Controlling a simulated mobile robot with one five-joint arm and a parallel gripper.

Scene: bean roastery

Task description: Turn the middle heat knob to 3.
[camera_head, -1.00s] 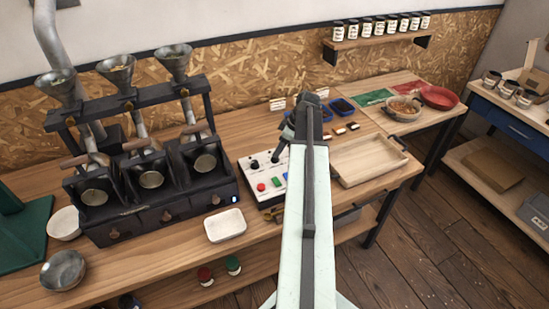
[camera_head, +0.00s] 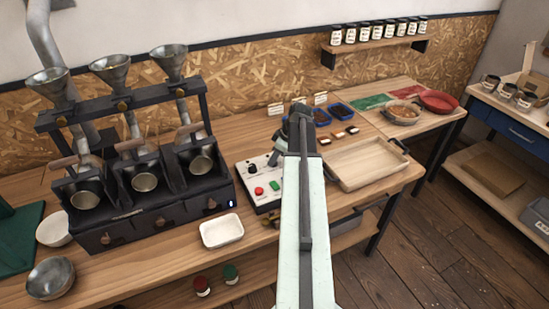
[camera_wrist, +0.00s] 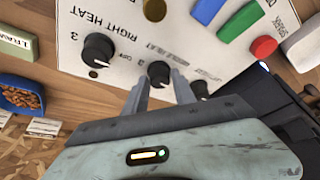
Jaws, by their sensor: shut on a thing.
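The white control panel (camera_wrist: 125,28) fills the upper part of the wrist view, its lettering upside down. The middle heat knob (camera_wrist: 158,70) is black and sits between the fingertips of my gripper (camera_wrist: 159,80), which is shut on it. Its pointer and setting are too small to read. The right heat knob (camera_wrist: 98,48) is to the left, with a white mark and a 3 near it. Another black knob (camera_wrist: 200,89) is just right of my gripper. In the head view the panel (camera_head: 243,180) is partly hidden behind my arm.
Red (camera_wrist: 264,46) and green (camera_wrist: 240,21) buttons stand on the panel. A blue tray of beans (camera_wrist: 22,95) is left of it. In the head view, a black roaster (camera_head: 160,215) is left of the panel, a white dish (camera_head: 221,230) in front and a wooden tray (camera_head: 368,165) right.

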